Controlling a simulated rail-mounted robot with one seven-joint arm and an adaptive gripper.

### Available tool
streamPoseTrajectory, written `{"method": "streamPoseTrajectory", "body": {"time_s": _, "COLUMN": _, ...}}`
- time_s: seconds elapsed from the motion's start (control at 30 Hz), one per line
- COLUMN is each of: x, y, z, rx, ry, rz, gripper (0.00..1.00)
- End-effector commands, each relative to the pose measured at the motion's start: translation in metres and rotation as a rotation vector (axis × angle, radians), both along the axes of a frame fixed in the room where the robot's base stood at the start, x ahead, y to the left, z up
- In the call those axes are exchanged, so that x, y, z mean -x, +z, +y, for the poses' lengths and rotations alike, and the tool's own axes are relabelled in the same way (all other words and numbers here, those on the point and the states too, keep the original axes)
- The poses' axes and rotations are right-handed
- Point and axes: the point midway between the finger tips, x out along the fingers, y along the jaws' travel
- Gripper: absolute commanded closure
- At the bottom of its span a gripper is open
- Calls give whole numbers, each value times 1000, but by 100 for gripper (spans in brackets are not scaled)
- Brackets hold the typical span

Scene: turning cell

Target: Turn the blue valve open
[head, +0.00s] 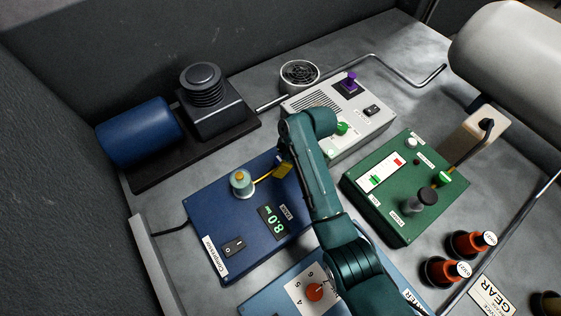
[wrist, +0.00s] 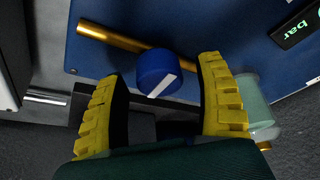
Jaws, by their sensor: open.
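The blue valve (wrist: 154,66) is a round blue knob with a white pointer line, set diagonally across its face. It sits on a brass pipe (wrist: 110,38) on the blue compressor box (wrist: 215,35). In the wrist view the knob shows between my gripper's (wrist: 163,78) two yellow fingertips, which are spread with a gap on each side. I cannot tell how far the tips are above the knob. In the head view my gripper (head: 284,168) is over the upper right part of the compressor box (head: 215,225), and the valve is hidden behind it and the arm.
The compressor's display (head: 273,222) reads 8.0 bar, beside a black rocker switch (head: 234,246). A pale capped fitting (head: 241,186) stands at the pipe's left end. A light grey box (head: 370,125) and a green box (head: 395,225) stand to the right.

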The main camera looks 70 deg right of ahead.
Motion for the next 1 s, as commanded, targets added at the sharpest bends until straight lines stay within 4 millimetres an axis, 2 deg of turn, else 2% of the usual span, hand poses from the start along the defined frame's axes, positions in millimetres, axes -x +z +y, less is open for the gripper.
{"method": "streamPoseTrajectory", "body": {"time_s": 0.23, "x": -1, "y": -1, "z": 0, "rx": 0, "ry": 0, "rz": 0, "gripper": 30}}
{"method": "streamPoseTrajectory", "body": {"time_s": 0.57, "x": 0, "y": -1, "z": 0, "rx": -1, "ry": 0, "rz": 0, "gripper": 93}}
{"method": "streamPoseTrajectory", "body": {"time_s": 1.0, "x": 0, "y": 0, "z": 1, "rx": -4, "ry": -22, "rz": 2, "gripper": 95}}
